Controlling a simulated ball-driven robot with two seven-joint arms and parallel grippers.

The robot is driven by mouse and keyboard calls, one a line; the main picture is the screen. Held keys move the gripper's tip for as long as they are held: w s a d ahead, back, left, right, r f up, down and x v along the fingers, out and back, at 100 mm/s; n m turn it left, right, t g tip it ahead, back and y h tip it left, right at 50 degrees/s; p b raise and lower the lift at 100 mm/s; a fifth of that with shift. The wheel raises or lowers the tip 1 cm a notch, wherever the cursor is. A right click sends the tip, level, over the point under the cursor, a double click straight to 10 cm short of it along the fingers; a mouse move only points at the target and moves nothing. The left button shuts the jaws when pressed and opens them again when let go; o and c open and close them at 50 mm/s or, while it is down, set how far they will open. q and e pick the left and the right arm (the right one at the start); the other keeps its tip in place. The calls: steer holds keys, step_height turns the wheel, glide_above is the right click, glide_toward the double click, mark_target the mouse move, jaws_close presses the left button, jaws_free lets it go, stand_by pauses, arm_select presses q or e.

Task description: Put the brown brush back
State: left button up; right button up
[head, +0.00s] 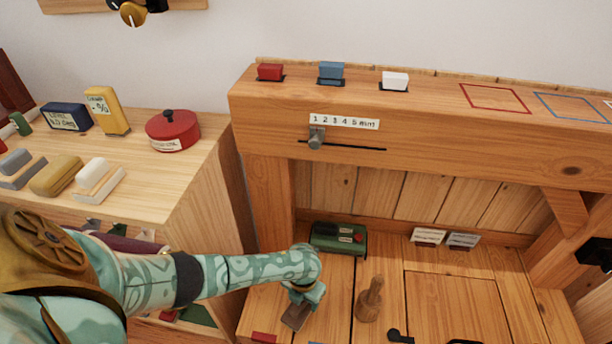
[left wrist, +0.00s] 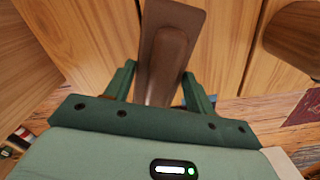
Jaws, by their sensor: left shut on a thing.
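My left gripper (head: 306,293) reaches down over the lower wooden surface (head: 435,310). It is shut on a dark brown flat-ended thing, which I take for the brown brush (head: 297,316). In the left wrist view the brush (left wrist: 172,50) sticks out from between the two green fingers of the gripper (left wrist: 160,88), its wide end away from me. I cannot tell whether the brush touches the surface. My right gripper is not in view.
A wooden tool with an upright handle (head: 369,302) stands just right of the gripper. A green box (head: 338,239) sits behind it. A wooden beam (head: 420,140) with a slider (head: 316,138) crosses above. A red pot (head: 173,130) stands on the left cabinet.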

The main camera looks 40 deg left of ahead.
arm_select(q)
steer(key=shift+f, duration=0.1)
steer(key=o, duration=1)
steer(key=shift+c, duration=0.2)
steer(key=shift+r, duration=0.3)
step_height(320, 180, up, 8)
steer(key=p, duration=0.5)
steer(key=shift+f, duration=0.2)
step_height(320, 180, up, 4)
steer(key=shift+r+p, duration=0.1)
steer(key=shift+p, duration=1.1)
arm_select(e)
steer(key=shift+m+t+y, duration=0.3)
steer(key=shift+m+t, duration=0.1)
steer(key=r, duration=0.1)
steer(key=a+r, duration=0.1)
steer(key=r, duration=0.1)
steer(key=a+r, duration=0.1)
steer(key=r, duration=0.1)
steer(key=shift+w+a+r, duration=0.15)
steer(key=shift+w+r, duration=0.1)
